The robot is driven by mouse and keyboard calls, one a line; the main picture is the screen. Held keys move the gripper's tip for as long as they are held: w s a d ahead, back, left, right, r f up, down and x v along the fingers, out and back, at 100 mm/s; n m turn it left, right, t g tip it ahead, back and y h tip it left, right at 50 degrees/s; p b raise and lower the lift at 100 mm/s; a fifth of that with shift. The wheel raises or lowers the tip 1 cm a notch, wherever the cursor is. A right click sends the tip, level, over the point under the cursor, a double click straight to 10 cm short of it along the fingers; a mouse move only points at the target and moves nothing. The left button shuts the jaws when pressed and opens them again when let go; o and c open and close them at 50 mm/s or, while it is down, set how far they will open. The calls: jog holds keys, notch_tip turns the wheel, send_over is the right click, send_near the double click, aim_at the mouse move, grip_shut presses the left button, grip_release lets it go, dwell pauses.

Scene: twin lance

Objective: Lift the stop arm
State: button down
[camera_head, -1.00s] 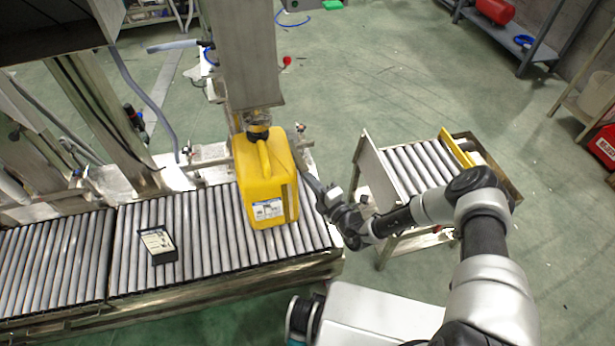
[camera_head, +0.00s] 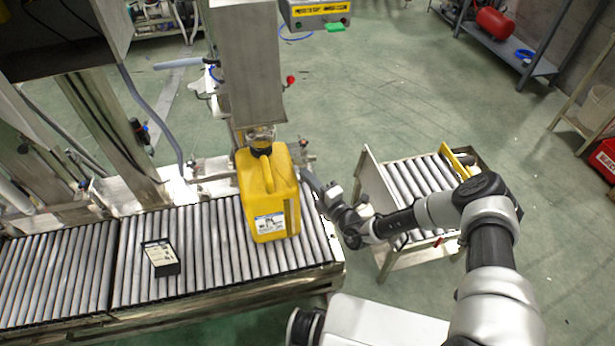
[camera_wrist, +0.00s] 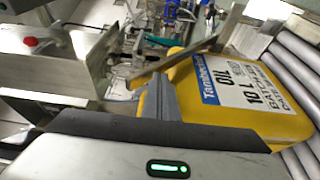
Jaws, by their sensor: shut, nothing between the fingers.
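A yellow oil canister (camera_head: 268,200) stands upright on the roller conveyor (camera_head: 200,240), beneath a metal column. It also shows in the wrist view (camera_wrist: 205,95), with its label facing the camera. A flat metal bar (camera_wrist: 190,60), which looks like the stop arm, runs slantwise past the canister's upper side in the wrist view. I cannot make out this bar clearly in the head view. My gripper (camera_head: 305,174) is at the canister's right side, close to the conveyor's right end. Its fingers (camera_wrist: 165,98) are shut and empty; whether they touch the bar or the canister is unclear.
A small black box (camera_head: 160,258) with a pale label lies on the conveyor left of the canister. A separate roller stand (camera_head: 410,180) with a yellow bar is to the right, across a gap. Open green floor lies behind it.

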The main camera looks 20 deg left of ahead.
jog(key=shift+w+a+r+p, duration=0.15)
jog(key=shift+w+a+r, duration=0.15)
jog(key=shift+w+r, duration=0.3)
jog(key=shift+w+a+r+p, duration=0.25)
jog(key=shift+w+r, duration=0.15)
jog(key=shift+r, duration=0.45)
jog(key=shift+w+a+r+p, duration=0.1)
jog(key=shift+w+a+r, duration=0.2)
jog(key=shift+w+r, duration=0.3)
jog(key=shift+s, duration=0.1)
jog(key=shift+r, duration=0.1)
jog(key=shift+w+a+r, duration=0.6)
jog(key=shift+w+r, duration=0.25)
jog(key=shift+w, duration=0.1)
jog(key=shift+w+a+r, duration=0.55)
jog(key=shift+w+r, duration=0.25)
jog(key=shift+w, duration=0.1)
jog(key=shift+w, duration=0.1)
jog(key=shift+w+a+r+b, duration=0.4)
jog(key=shift+w+a+b, duration=0.05)
jog(key=shift+w, duration=0.25)
jog(key=shift+w+a+r+b, duration=0.35)
jog(key=shift+w+a+b, duration=0.1)
jog(key=shift+w, duration=0.2)
jog(key=shift+w+a+r+b, duration=0.4)
jog(key=shift+w+b, duration=0.05)
jog(key=shift+w, duration=0.25)
